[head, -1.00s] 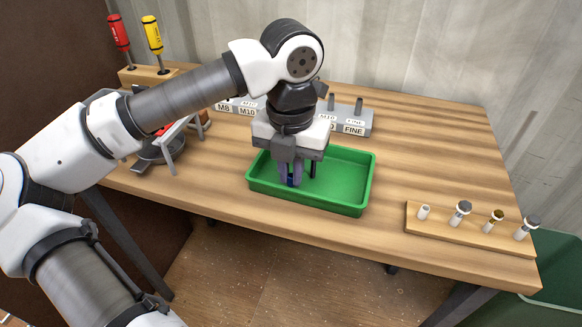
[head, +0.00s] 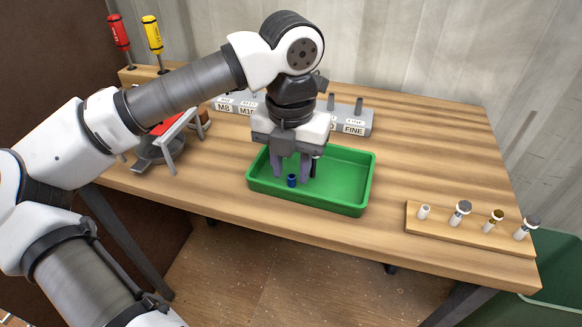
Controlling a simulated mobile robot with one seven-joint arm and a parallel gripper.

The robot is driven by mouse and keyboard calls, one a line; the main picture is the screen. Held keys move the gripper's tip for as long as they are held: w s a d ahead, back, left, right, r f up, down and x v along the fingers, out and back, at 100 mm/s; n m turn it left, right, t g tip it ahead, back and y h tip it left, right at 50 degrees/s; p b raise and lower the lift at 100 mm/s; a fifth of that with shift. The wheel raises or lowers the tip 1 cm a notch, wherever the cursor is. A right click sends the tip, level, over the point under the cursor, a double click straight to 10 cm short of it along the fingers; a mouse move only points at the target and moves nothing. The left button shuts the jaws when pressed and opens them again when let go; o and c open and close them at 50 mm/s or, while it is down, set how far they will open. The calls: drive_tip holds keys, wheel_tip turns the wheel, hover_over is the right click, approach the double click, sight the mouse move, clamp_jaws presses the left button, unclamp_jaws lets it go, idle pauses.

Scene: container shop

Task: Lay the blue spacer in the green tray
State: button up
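The blue spacer (head: 292,181) is a small dark blue cylinder. It stands upright on the floor of the green tray (head: 345,206), in the tray's left part. My gripper (head: 291,174) points down over that part of the tray. Its two purple-grey fingers are spread apart, one to each side of the spacer, with visible gaps between them and it. The gripper is open and holds nothing.
A grey rack with labels (head: 355,128) stands behind the tray. A wooden strip with several pegs (head: 470,236) lies at the right front. Red and yellow screwdrivers (head: 153,36) stand at the back left.

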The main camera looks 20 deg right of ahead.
sight(291, 186)
wheel_tip(291, 186, up, 11)
idle(0.3)
